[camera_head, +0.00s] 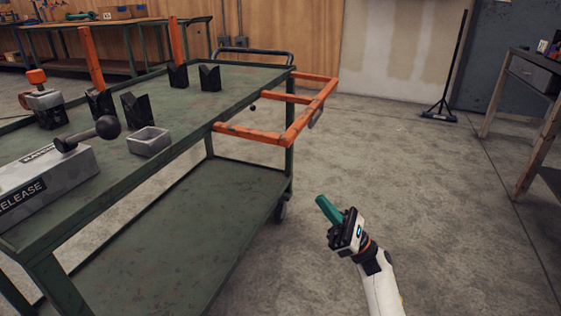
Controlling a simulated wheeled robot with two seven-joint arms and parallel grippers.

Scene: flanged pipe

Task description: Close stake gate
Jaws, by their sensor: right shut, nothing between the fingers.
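An orange stake gate (266,135) is on the right side of the green cart (195,113). Its frame sticks out from the cart's edge, level with the top, over the floor. My right gripper (329,210) is shut and empty, with teal fingers pointing up and left. It is in front of the gate and lower in the picture, apart from the gate and the cart. My left gripper is not in view.
The cart top carries black V-blocks (210,78), orange posts (178,40), a small grey tray (149,142) and a grey release box (45,182) with a ball-ended lever. A wooden-legged table (538,150) stands at right. The floor between is clear.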

